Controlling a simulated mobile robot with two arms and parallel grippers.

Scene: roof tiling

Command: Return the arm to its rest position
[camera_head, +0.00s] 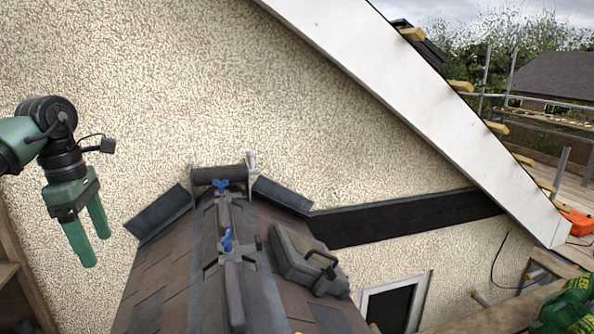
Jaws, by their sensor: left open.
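My left arm comes in from the left edge. Its green left gripper (96,249) hangs with its two fingers pointing down, apart, with nothing between them. It is to the left of the small tiled roof (160,280) and in front of the pebbled wall, clear of the tiles in the picture. My right gripper does not show.
A ridge with blue clamps (227,240) runs along the roof top. A grey case (305,262) with a handle lies on the right slope. A white sloping board (400,95) crosses the upper right. A green object (568,308) is at the lower right.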

